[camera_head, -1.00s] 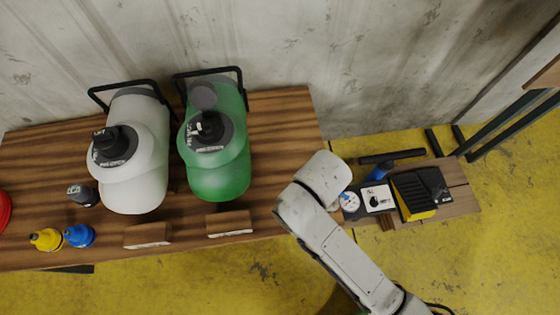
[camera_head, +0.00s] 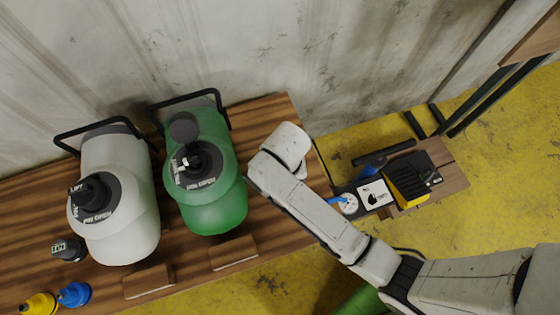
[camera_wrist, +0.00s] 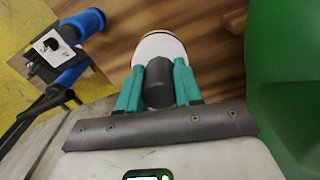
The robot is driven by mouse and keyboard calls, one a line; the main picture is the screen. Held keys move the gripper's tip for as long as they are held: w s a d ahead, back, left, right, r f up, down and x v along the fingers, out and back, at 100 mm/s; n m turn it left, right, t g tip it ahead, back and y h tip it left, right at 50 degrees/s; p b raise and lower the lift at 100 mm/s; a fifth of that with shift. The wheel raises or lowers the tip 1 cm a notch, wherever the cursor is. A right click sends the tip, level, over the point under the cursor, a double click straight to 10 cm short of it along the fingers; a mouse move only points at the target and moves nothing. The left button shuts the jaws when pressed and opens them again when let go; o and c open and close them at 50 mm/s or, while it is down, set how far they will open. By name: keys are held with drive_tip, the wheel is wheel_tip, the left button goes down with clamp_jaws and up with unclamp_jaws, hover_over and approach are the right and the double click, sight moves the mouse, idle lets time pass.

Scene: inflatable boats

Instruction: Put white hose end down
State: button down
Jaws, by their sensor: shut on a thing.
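My gripper (camera_wrist: 160,75) shows in the wrist view with its teal fingers closed on the dark grip of the white hose end (camera_wrist: 160,44). The white round part of the hose end is beyond the fingertips, over the brown wooden table (camera_wrist: 212,28). I cannot tell whether it touches the wood. In the head view my arm hides the gripper and the hose end. The arm's far end is over the table's right end, just right of the green canister (camera_head: 218,217).
The green canister also fills the right of the wrist view (camera_wrist: 290,60), close to my gripper. A white canister (camera_head: 130,235) stands left of it. Yellow (camera_head: 40,304) and blue (camera_head: 75,294) caps lie front left. A lower bench at right holds a yellow-black device (camera_head: 408,183).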

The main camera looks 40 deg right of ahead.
drive_tip(key=w+f, duration=0.1)
drive_tip(key=f, duration=0.1)
drive_tip(key=w+d+f, duration=0.1)
drive_tip(key=w+f, duration=0.1)
drive_tip(key=shift+w+f, duration=0.15)
drive_tip(key=shift+d+f+b, duration=0.1)
drive_tip(key=shift+f+b, duration=0.25)
drive_tip(key=shift+f, duration=1.2)
drive_tip(key=shift+f, duration=0.1)
drive_tip(key=c, duration=0.8)
unclamp_jaws()
drive_tip(key=shift+o, duration=0.2)
wheel_tip(320, 180, up, 12)
drive_tip(key=shift+r+p, duration=0.1)
drive_tip(key=shift+p, duration=0.5)
